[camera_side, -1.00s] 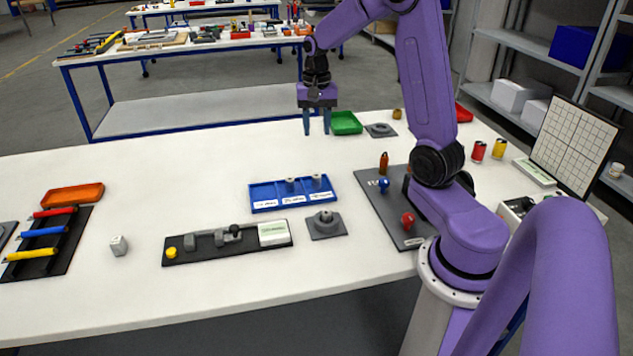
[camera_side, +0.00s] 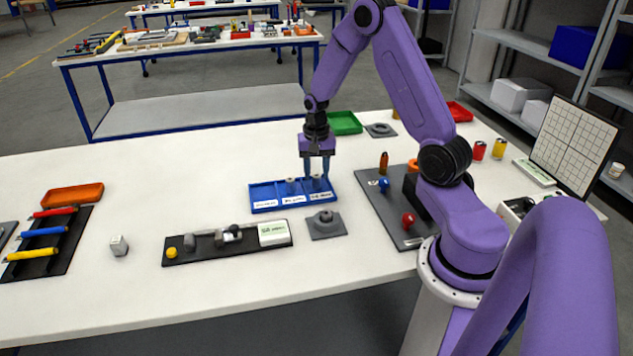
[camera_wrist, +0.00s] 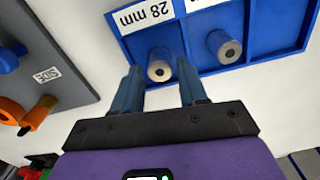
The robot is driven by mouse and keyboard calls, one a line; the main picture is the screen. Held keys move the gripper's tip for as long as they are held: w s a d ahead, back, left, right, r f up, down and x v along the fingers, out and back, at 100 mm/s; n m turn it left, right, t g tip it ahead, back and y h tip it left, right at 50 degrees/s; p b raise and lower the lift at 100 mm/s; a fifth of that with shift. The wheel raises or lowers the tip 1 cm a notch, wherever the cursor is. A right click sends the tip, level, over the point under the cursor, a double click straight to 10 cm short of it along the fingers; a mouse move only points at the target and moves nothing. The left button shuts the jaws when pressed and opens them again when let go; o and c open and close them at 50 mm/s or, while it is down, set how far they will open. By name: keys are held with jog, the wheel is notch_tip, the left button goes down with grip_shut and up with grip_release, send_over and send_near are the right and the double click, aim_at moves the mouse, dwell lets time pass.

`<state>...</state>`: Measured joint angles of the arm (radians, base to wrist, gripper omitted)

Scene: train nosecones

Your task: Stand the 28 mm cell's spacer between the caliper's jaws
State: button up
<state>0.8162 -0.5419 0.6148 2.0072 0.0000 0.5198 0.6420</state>
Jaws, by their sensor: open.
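The blue tray (camera_side: 262,190) has labelled cells. A grey spacer (camera_wrist: 160,66) with a dark centre hole stands in the cell labelled 28 mm, the right cell in the side view. My gripper (camera_side: 316,174) is open, pointing down over this cell. In the wrist view its blue fingers (camera_wrist: 160,88) lie to either side of the spacer's line; I cannot tell whether they touch it. The caliper (camera_side: 205,239) lies on a black base in front of the tray, its grey jaws apart with nothing seen between them. A white display block (camera_side: 273,233) is at its right end.
Another spacer (camera_wrist: 224,46) stands in the middle cell beside my gripper. A grey fixture (camera_side: 326,225) sits in front of the tray. A grey board (camera_side: 398,228) with coloured parts is on the right. The table left of the tray is mostly clear.

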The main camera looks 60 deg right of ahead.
jog(key=shift+f, duration=1.25)
jog(key=shift+c, duration=0.2)
grip_shut()
jog(key=shift+r, duration=0.15)
